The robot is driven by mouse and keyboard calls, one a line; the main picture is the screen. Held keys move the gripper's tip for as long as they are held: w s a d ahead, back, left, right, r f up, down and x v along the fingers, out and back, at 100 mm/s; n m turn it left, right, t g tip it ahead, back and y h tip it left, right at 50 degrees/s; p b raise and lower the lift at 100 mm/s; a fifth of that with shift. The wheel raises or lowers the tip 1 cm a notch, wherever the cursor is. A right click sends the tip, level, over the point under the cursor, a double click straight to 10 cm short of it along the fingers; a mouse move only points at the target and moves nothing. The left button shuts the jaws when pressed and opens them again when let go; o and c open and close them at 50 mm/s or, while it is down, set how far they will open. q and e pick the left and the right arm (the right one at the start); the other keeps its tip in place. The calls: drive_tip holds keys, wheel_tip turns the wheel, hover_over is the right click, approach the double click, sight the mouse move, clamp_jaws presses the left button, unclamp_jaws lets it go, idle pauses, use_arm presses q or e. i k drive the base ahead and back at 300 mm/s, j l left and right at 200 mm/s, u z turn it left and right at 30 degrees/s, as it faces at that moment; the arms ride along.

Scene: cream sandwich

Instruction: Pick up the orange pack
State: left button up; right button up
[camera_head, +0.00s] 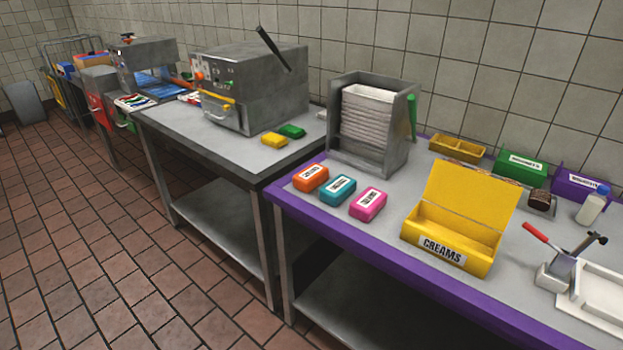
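The orange pack (311,178) is a small block with a white label on top. It lies on the grey top of the purple-edged table (375,246), near the table's left corner. A teal pack (338,190) and a pink pack (368,204) lie to its right in a slanting row, with gaps between them. Neither of my grippers shows in the head view.
Behind the packs stands a grey metal holder (398,155) with stacked white sheets. An open yellow creams box (424,240) stands to the right. A second table (225,150) on the left bears a metal machine (262,85). Tiled floor (110,250) lies clear in front.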

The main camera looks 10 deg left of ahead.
sight(306, 180)
drive_tip(key=i+u, duration=0.25)
drive_tip(key=i, duration=0.2)
drive_tip(key=i+l+u, duration=0.1)
drive_tip(key=i+u, duration=0.2)
drive_tip(key=i, duration=0.15)
